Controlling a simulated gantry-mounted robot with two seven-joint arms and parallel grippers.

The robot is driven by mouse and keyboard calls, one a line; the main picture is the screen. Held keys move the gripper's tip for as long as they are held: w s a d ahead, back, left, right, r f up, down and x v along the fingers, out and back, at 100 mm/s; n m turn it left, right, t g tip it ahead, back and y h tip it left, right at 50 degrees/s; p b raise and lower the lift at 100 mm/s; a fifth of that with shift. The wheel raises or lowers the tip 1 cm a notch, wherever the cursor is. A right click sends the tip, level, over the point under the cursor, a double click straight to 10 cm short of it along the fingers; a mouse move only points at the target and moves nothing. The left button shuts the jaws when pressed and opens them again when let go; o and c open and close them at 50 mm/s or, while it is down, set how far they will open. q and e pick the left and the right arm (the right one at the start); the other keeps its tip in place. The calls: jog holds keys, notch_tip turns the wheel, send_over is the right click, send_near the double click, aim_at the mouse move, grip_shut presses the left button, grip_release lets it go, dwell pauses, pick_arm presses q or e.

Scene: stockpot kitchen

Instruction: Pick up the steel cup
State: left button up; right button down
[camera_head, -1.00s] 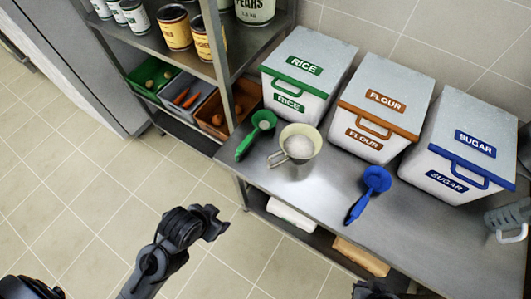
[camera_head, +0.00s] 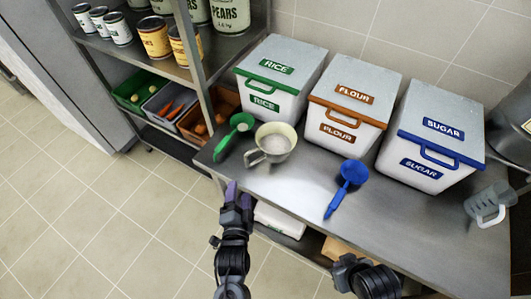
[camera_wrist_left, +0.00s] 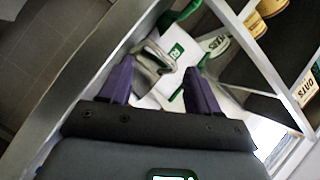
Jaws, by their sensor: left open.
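The steel cup (camera_head: 279,156), pale and shiny with a looped handle toward the front left, stands upright on the steel counter and holds something white. In the left wrist view, a grey looped shape that looks like the cup's handle (camera_wrist_left: 151,62) shows between and beyond the fingers. My left gripper (camera_head: 237,190) has purple fingers. It is open and empty at the counter's front edge, in front of and left of the cup, apart from it. My right gripper (camera_head: 350,272) is low at the front edge, partly shown; its jaws are not clear.
A green scoop (camera_head: 233,134) lies close left of the cup, a blue scoop (camera_head: 346,183) to the right. Rice (camera_head: 275,100), flour (camera_head: 343,125) and sugar (camera_head: 419,165) bins stand behind. A grey jug (camera_head: 490,203) is at far right. The counter between the cup and blue scoop is clear.

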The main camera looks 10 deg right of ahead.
aim_at(250, 153)
pick_arm(q)
jog(key=w+d, duration=0.1)
jog(key=w, duration=0.1)
jog(key=w+d+r+m+t+b, duration=0.1)
jog(key=w, duration=0.1)
jog(key=w+d+r+m+t+b, duration=0.1)
jog(key=w+d, duration=0.1)
jog(key=shift+w+r, duration=0.15)
jog(key=shift+w, duration=0.2)
jog(key=shift+w+d+r+b, duration=0.1)
jog(key=shift+w+b, duration=0.45)
jog(key=shift+w, duration=0.95)
jog(key=shift+w+r+b, duration=0.1)
jog(key=shift+w+b, duration=0.45)
jog(key=shift+w, duration=0.9)
jog(key=shift+s+f, duration=0.1)
jog(key=c, duration=1.1)
grip_shut()
